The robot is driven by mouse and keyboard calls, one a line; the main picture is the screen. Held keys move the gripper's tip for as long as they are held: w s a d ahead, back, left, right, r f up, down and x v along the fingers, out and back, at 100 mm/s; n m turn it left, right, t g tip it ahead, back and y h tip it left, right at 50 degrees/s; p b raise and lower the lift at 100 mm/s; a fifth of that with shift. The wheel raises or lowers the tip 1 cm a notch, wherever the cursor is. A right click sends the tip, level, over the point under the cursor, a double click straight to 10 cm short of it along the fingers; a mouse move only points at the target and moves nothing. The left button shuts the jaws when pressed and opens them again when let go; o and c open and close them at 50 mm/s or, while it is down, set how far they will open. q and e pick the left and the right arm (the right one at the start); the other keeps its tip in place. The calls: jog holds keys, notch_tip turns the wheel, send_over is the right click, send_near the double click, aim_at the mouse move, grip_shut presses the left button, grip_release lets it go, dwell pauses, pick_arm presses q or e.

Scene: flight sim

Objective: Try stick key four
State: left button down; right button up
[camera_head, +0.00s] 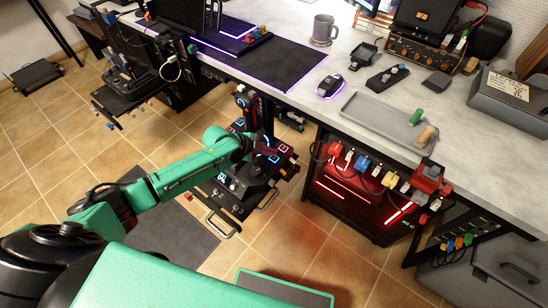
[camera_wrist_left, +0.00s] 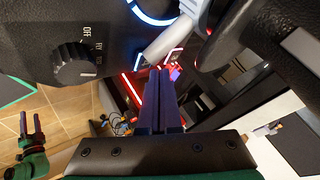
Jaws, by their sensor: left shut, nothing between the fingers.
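In the head view a black control panel (camera_head: 236,201) with lit keys and a small display stands low beside the desk. A dark joystick-like grip (camera_head: 242,101) rises behind it. My left gripper (camera_head: 272,158) reaches over the panel from the left, and its tips are hard to make out there. In the left wrist view my left gripper (camera_wrist_left: 163,72) is shut and empty. Its tips are close to a pale cylindrical part (camera_wrist_left: 160,42) below a blue lit ring (camera_wrist_left: 150,14); contact cannot be told. Which part is key four cannot be read.
A black housing with a knob (camera_wrist_left: 75,63) marked OFF is left of the fingers in the wrist view. The desk (camera_head: 300,95) holds a mouse (camera_head: 330,85), a mug (camera_head: 323,31) and a grey tray (camera_head: 385,125). A red-lit box (camera_head: 350,205) stands right of the panel.

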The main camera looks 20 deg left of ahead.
aim_at(270, 159)
dwell(0.5)
pick_arm(q)
jog(key=shift+f+b, duration=0.45)
jog(key=shift+f+b, duration=0.45)
dwell(0.4)
jog(key=shift+r, duration=0.15)
jog(key=shift+r+p, duration=0.75)
notch_tip(270, 159, up, 5)
jog(key=p, duration=0.4)
jog(key=shift+r, duration=0.1)
